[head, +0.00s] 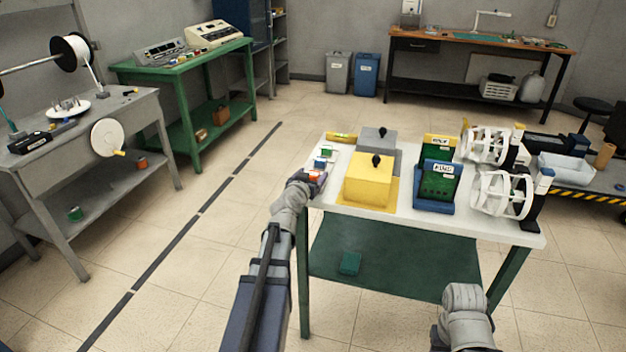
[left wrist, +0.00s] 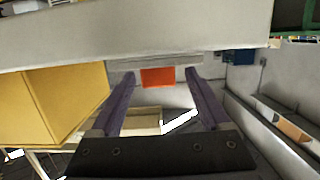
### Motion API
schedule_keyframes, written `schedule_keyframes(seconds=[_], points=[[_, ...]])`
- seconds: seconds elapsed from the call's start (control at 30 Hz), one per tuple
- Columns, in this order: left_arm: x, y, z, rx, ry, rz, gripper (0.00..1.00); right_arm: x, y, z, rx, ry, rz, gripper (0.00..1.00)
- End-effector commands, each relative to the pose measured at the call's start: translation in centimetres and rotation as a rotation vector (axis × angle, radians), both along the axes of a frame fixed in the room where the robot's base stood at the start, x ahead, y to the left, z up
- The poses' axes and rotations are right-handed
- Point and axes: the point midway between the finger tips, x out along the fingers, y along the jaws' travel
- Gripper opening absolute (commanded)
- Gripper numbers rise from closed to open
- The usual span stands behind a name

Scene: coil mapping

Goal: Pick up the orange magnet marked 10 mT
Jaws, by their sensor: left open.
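An orange magnet (head: 314,176) lies at the left edge of the white table top, close to the front. My left gripper (head: 309,183) is right beside it, reaching in from the front left. In the left wrist view the orange magnet (left wrist: 158,77) shows between the tips of my open left gripper (left wrist: 157,80), with a gap to each finger. Its marking cannot be read. A green magnet (head: 327,153) sits behind it on the table edge. My right arm shows at the bottom right, but its gripper is out of view.
A yellow box (head: 368,180) with a black knob stands right of the magnets, a grey one (head: 379,145) behind it. A blue holder (head: 437,187) and white coil frames (head: 503,194) stand further right on the table (head: 465,229). Floor left of the table is clear.

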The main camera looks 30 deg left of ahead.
Motion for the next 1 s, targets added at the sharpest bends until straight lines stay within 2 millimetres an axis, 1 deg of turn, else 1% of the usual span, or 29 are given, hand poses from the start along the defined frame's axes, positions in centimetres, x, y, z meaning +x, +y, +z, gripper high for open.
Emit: schedule_keyframes(seconds=[0.03,0.2,0.3,0.47,0.57,1.0], points=[[1.1,0.2,-0.3,0.001,0.0,-0.001,0.8,0.0,0.0,-0.3,0.0,0.0,0.0,0.5],[3.5,0.7,-0.7,0.001,0.0,-0.001,0.8,0.0,0.0,-0.7,0.0,0.0,0.0,0.5],[3.9,0.8,-0.8,0.0,0.0,0.0,0.8,0.0,0.0,-0.8,0.0,0.0,0.0,0.5],[3.8,0.8,-0.7,0.0,0.0,0.0,0.8,0.0,0.0,-0.7,0.0,0.0,0.0,0.5],[3.8,0.8,-0.7,0.0,0.0,0.0,0.71,0.0,0.0,-0.7,0.0,0.0,0.0,0.5],[3.8,0.8,-0.7,0.0,0.0,0.0,0.21,0.0,0.0,-0.7,0.0,0.0,0.0,0.5]])
